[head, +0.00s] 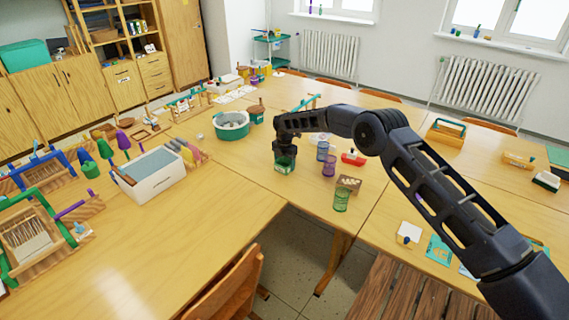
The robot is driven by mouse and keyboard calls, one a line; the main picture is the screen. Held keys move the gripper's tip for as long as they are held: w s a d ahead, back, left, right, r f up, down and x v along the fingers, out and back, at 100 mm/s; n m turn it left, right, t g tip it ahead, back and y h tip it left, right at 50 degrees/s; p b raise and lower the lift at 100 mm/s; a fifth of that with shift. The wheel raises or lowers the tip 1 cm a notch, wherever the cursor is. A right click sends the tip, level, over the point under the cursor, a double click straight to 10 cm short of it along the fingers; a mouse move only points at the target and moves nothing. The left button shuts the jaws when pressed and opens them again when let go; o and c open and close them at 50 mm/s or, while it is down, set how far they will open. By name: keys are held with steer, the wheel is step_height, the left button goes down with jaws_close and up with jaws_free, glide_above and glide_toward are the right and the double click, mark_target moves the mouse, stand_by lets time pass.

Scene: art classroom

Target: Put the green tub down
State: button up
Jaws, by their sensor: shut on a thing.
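The green tub (285,167) is a small dark-green container directly below my gripper (284,155). My gripper points down, shut on the tub's upper part. The tub is over the wooden table (250,178), near the inner corner where the tabletops meet. I cannot tell whether its base touches the tabletop. The gripper hides the tub's top, and the fingertips are too small to make out.
A teal round basin (232,126) stands behind and left of the tub. Purple cups (328,166), a green cup (341,200) and a small brown box (348,184) stand to the right. Bare table lies left of the tub, toward the white bin (152,184).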

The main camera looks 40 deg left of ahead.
steer(key=o, duration=1)
steer(key=shift+f, duration=0.1)
step_height(320, 180, up, 12)
steer(key=shift+r, duration=0.15)
